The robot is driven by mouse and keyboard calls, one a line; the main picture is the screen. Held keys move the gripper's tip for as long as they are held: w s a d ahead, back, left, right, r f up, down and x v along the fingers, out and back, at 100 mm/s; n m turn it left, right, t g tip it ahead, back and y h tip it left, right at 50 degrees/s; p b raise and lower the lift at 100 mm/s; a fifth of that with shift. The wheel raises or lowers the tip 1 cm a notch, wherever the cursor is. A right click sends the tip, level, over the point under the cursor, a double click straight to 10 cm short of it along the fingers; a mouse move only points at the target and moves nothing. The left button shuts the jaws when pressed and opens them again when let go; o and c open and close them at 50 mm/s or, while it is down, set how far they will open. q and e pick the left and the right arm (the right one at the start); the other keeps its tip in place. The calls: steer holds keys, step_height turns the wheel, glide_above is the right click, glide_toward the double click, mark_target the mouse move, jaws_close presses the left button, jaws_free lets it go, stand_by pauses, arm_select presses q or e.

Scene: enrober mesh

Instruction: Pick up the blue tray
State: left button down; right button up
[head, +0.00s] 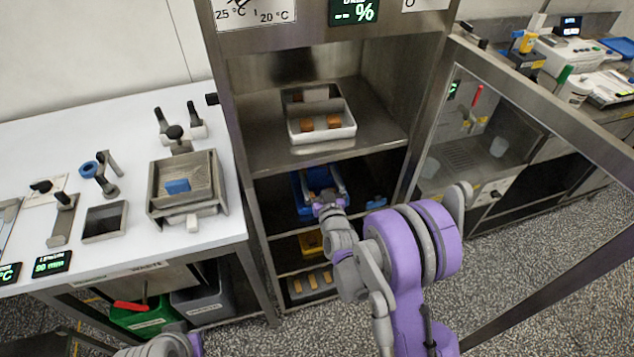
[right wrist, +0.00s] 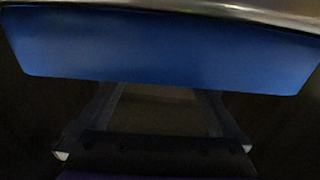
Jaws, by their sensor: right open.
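The blue tray (head: 297,192) sits on a middle shelf inside the open steel cabinet, with brownish contents partly visible. My right gripper (head: 322,182) reaches into the cabinet at the tray's front, its two fingers spread apart. The gripper and wrist hide part of the tray in the head view. In the right wrist view, the blue tray's wall (right wrist: 165,50) fills the top of the picture, and the open fingers (right wrist: 158,100) extend towards it with nothing visible between them. Contact between fingers and tray cannot be told. My left gripper is not in view.
A white tray (head: 322,136) with brown blocks stands on the shelf above. A yellow tray (head: 311,243) and a grey tray (head: 312,284) are below. The cabinet's glazed door (head: 535,125) stands open at the right. A white worktable (head: 110,238) is at the left.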

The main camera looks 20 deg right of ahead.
jaws_close()
stand_by(0.4)
